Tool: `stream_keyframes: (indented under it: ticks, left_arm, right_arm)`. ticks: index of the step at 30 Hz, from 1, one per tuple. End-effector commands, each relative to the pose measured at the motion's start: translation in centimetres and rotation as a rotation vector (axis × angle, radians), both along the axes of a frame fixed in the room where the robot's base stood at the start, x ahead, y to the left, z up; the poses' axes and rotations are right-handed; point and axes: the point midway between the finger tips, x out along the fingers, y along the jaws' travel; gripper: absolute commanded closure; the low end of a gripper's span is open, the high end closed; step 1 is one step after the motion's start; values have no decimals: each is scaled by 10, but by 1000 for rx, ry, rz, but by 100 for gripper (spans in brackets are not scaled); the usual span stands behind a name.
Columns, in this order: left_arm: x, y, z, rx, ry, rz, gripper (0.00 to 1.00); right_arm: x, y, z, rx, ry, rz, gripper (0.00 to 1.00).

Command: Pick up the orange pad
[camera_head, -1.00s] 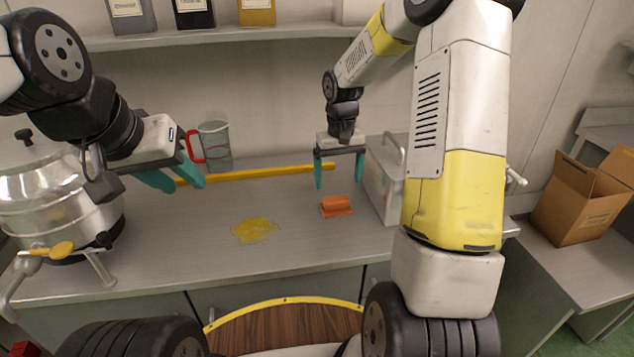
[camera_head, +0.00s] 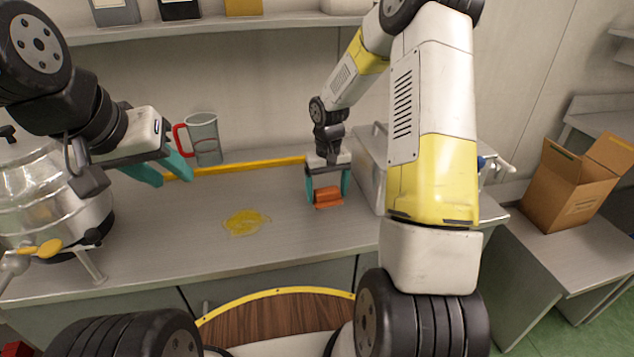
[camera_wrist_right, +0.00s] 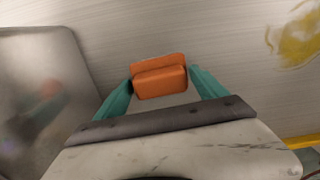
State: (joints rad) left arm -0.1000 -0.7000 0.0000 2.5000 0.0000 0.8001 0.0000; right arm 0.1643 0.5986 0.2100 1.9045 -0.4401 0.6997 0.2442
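The orange pad (camera_head: 328,196) lies on the grey metal counter (camera_head: 290,235), just left of a metal box. My right gripper (camera_head: 327,198) is lowered over it with its teal fingers on either side of the pad. In the right wrist view the pad (camera_wrist_right: 159,77) sits between the open fingertips (camera_wrist_right: 160,78), with small gaps visible at its sides. Whether either finger touches it I cannot tell for sure.
A yellow spill (camera_head: 246,222) is on the counter left of the pad. The metal box (camera_head: 370,160) stands close on the pad's right. A clear jug with a red handle (camera_head: 205,138) is at the back, a steel vessel (camera_head: 50,200) at left. A cardboard box (camera_head: 570,190) is far right.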

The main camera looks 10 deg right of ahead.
Motion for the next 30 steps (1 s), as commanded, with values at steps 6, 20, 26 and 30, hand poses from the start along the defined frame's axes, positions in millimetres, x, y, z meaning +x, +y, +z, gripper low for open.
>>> stream_keyframes:
  ticks: [6,20,26,30]
  left_arm:
    - [0,0,0,0,0,0,64]
    - [0,0,0,0,0,0,64]
    - [0,0,0,0,0,0,64]
    - [0,0,0,0,0,0,64]
  right_arm:
    - [0,0,0,0,0,0,64]
    - [1,0,13,0,-4,-2,64]
    - [0,1,39,0,-4,0,64]
    - [-33,8,40,-1,0,2,64]
